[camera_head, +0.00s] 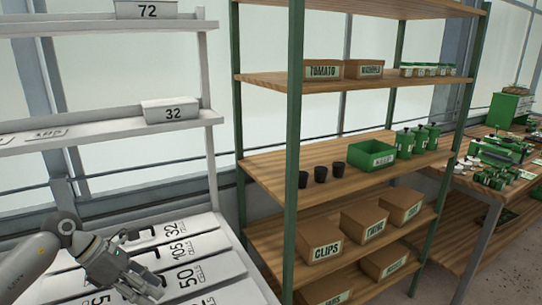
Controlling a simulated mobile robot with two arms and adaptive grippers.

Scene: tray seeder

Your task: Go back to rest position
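My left gripper (143,287) is at the lower left, over a white shelf (237,262) that bears flat white trays marked 32, 105 and 50. Its fingers look spread apart, with nothing visible between them. I cannot tell how high it is above the trays. My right gripper is not in view.
A wooden rack with green posts (293,150) stands in the middle, holding labelled boxes, black pots (320,174) and a green bin (371,155). White bins marked 72 (146,9) and 32 (170,111) sit on upper white shelves. A wooden bench (468,184) with green equipment is at right.

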